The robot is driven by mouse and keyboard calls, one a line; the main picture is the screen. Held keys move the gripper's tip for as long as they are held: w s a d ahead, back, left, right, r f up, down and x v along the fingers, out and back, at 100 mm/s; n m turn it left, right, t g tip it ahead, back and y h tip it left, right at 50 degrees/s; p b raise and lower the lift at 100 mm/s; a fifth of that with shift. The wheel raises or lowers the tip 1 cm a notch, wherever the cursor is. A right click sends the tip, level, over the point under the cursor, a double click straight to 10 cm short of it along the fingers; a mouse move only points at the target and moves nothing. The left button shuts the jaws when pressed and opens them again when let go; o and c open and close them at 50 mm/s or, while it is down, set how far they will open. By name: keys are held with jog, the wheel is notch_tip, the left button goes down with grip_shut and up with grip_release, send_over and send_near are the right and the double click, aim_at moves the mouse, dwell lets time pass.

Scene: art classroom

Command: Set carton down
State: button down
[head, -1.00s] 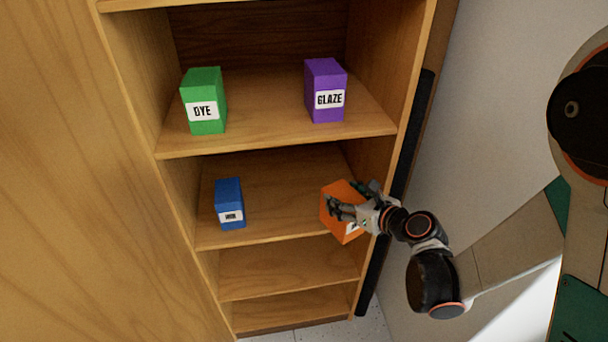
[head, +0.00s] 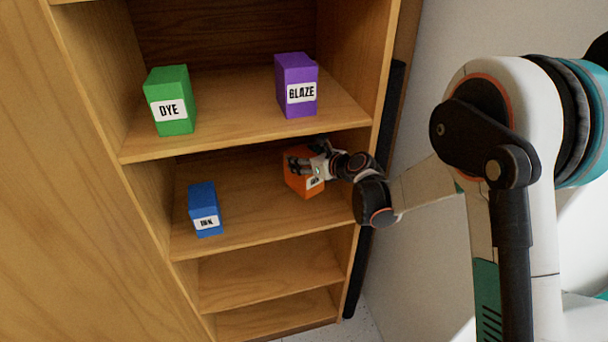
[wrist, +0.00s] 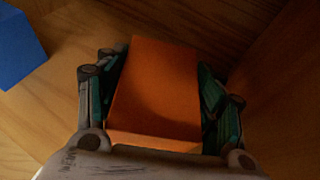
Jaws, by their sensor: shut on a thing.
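The orange carton (head: 303,186) with a white label is on the right side of the middle shelf (head: 262,215), below the purple carton. My gripper (head: 308,163) is shut on it. In the wrist view the orange carton (wrist: 155,85) fills the space between the two fingers, with one finger on each side. I cannot tell whether its base touches the shelf board. Part of its front and top is hidden by my fingers.
A blue INK carton (head: 204,209) stands at the left of the same shelf. The green DYE carton (head: 169,100) and purple GLAZE carton (head: 296,86) stand on the shelf above. The board between the blue and orange cartons is bare.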

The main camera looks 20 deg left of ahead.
notch_tip(320, 180, down, 5)
jog(key=shift+r+b, duration=0.1)
jog(key=shift+b, duration=1.05)
jog(key=shift+w+f, duration=0.15)
jog(key=shift+f, duration=0.1)
jog(key=shift+r, duration=0.1)
jog(key=shift+c, duration=2.2)
grip_release()
jog(key=shift+b, duration=0.3)
